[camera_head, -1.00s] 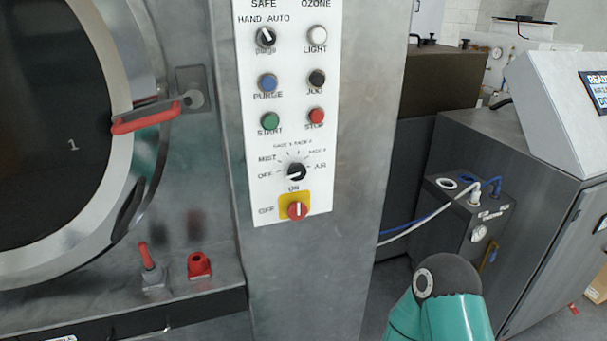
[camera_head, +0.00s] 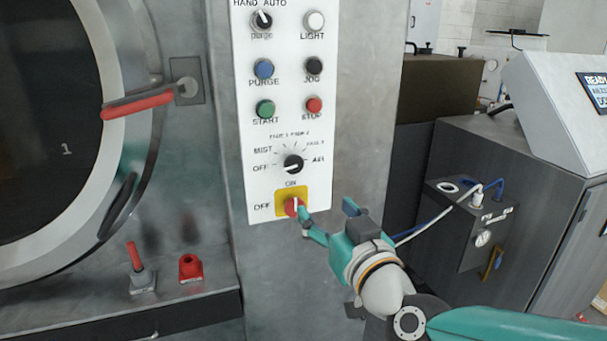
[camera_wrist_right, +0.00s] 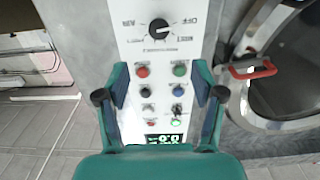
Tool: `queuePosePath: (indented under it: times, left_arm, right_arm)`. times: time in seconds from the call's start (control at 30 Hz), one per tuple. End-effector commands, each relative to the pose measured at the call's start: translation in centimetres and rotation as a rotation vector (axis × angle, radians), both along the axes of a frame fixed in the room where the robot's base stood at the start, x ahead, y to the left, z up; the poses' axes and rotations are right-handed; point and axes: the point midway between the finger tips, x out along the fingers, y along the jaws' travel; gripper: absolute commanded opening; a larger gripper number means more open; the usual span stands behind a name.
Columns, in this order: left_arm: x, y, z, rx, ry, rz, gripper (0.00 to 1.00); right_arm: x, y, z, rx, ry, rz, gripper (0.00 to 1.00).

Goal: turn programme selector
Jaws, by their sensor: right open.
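The programme selector (camera_head: 293,164) is a round black knob with a white mark, low on the white control panel (camera_head: 258,185). Labels OFF, MIST and AIR surround it, and its mark lies roughly toward the OFF side. In the right wrist view the selector (camera_wrist_right: 159,28) appears upside down, beyond the fingertips. My right gripper (camera_head: 327,211) is open and empty, below and right of the selector in the head view, apart from it. One fingertip overlaps the red switch (camera_head: 291,207) in the picture; I cannot tell whether they touch. The right gripper (camera_wrist_right: 162,95) spans the panel's buttons. My left gripper is not in view.
Several buttons, including a green one (camera_head: 265,109) and a red one (camera_head: 314,105), sit above the selector. A round door (camera_head: 140,190) with a red handle (camera_head: 140,105) is at the left. A grey cabinet with hoses (camera_head: 465,235) stands at the right.

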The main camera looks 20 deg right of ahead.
Motion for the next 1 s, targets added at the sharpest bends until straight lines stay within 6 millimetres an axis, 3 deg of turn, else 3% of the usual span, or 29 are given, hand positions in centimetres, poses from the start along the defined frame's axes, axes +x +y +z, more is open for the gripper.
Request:
queuePosePath:
  times: [0.13,0.27,0.7,1.0]
  left_arm:
    - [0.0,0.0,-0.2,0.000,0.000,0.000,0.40]
    - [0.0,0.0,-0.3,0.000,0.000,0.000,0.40]
    - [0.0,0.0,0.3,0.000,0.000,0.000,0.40]
    - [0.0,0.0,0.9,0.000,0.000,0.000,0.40]
  right_arm:
    - [0.6,-0.2,0.7,0.000,-0.018,-0.005,0.68]
    - [2.4,-0.1,0.6,0.000,-0.016,-0.006,0.68]
    - [11.7,0.2,0.7,-0.002,-0.013,-0.005,0.68]
    - [15.8,0.3,0.7,-0.001,-0.014,-0.005,0.68]
